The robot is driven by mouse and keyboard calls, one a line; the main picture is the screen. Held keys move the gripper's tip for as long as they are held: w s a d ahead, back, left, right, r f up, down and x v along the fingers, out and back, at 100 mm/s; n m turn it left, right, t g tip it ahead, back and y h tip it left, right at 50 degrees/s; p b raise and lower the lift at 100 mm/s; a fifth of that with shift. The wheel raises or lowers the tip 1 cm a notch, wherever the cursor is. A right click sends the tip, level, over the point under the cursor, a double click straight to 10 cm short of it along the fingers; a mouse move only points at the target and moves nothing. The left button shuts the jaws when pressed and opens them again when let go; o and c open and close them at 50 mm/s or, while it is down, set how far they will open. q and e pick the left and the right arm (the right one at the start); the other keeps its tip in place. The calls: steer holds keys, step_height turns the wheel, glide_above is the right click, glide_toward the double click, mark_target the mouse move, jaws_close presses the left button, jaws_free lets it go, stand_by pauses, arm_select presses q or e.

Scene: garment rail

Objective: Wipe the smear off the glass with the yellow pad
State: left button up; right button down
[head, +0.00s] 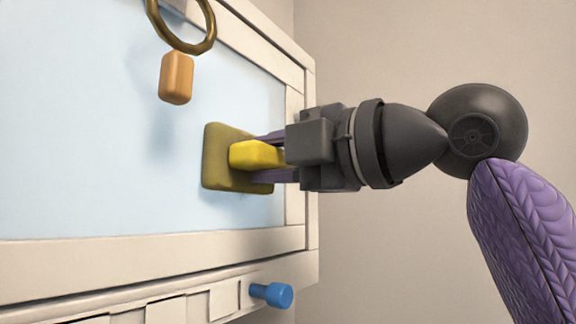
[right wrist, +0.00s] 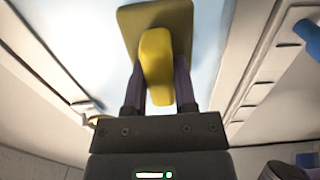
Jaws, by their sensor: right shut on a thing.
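The yellow pad is an olive-yellow square plate (head: 214,168) with a bright yellow grip block (head: 256,154). My right gripper (head: 268,156) comes in from the right and is shut on the grip block. The plate lies flat against or very close to the pale blue glass (head: 90,130), near its right end. In the right wrist view the plate (right wrist: 130,18) and the block (right wrist: 156,60) show between the fingers. A few faint dark specks (head: 243,196) show at the plate's lower edge; any smear behind the plate is hidden. My left gripper is not in view.
A cream frame (head: 150,248) surrounds the glass. A brass ring (head: 205,45) and an orange block (head: 176,78) are at the upper middle, left of the pad. A blue peg (head: 272,294) sticks out below the frame. The glass at left is clear.

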mark_target(264, 153)
steer(key=shift+s+a, duration=0.8)
steer(key=shift+s, duration=0.3)
steer(key=shift+d, duration=0.25)
steer(key=b+v, duration=0.1)
steer(key=v, duration=0.3)
steer(key=shift+s+d, duration=0.2)
steer(key=shift+d, duration=0.1)
steer(key=shift+s+d, duration=0.2)
steer(key=shift+d, duration=0.05)
steer(key=v, duration=0.3)
